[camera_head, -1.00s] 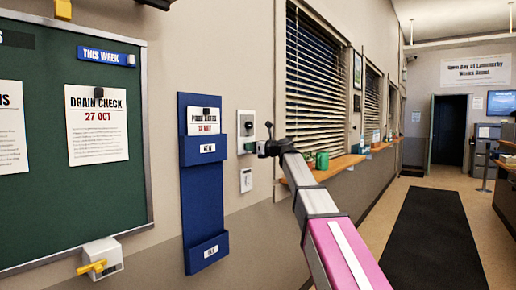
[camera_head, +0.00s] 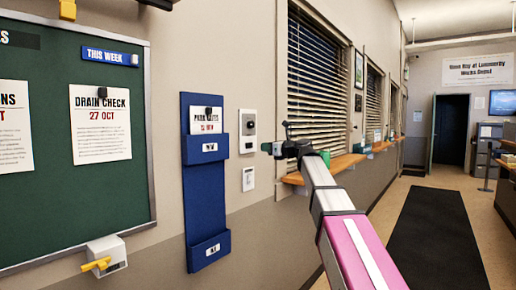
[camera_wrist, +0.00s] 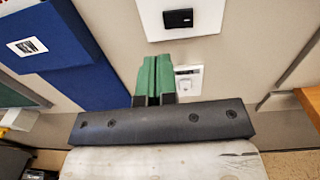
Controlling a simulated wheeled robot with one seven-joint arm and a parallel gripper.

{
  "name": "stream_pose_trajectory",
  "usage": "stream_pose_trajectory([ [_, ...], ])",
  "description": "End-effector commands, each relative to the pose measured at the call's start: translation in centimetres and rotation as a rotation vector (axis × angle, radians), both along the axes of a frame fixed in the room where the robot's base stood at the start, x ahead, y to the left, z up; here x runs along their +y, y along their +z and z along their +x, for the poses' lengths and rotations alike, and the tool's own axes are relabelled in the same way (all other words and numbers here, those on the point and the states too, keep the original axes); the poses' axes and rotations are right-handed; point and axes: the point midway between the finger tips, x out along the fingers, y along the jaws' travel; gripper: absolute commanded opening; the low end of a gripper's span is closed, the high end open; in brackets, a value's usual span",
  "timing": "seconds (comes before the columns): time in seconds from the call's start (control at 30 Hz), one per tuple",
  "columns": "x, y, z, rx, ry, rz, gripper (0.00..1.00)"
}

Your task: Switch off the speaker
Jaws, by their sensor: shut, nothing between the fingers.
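No thing in view is clearly labelled as the speaker. A pale wall plate with a dark round part (camera_head: 248,131) is right of the blue wall pocket; a black block on a white plate (camera_wrist: 178,18) shows at the top of the wrist view. Below is a smaller white plate (camera_head: 248,178), which also shows in the wrist view (camera_wrist: 189,82), just right of the fingertips. My gripper (camera_head: 267,148) has green fingers, shut and empty, which also show in the wrist view (camera_wrist: 153,76). It appears just right of the upper plate in the head view; its distance from the wall is unclear.
A blue wall pocket (camera_head: 206,185) and a green notice board (camera_head: 60,190) are to the left. A white box with a yellow lever (camera_head: 106,257) is below the board. A wooden sill (camera_head: 345,162) juts out under the blinds. The dark floor mat (camera_head: 435,240) is clear.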

Motion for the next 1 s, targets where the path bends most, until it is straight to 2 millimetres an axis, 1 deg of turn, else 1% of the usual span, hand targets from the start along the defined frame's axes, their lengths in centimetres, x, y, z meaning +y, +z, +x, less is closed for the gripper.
stream_pose_trajectory([
  [0.03, -0.9, -0.1, -1.0, 0.000, -0.001, 0.000, 0.00],
  [0.1, -1.8, -0.1, -1.7, 0.000, -0.002, 0.000, 0.00],
  [0.3, -3.5, -0.1, -3.0, 0.001, -0.001, 0.001, 0.00],
  [0.47, -4.0, -0.1, -3.4, 0.001, -0.001, 0.001, 0.00],
  [0.77, -4.0, -0.1, -3.3, 0.000, -0.001, -0.001, 0.00],
  [0.87, -4.1, -1.2, -3.3, -0.012, -0.005, -0.031, 0.00],
  [0.97, -4.5, -4.4, -3.2, -0.047, -0.013, -0.118, 0.00],
  [1.0, -4.7, -6.3, -3.1, -0.068, -0.015, -0.172, 0.00],
])
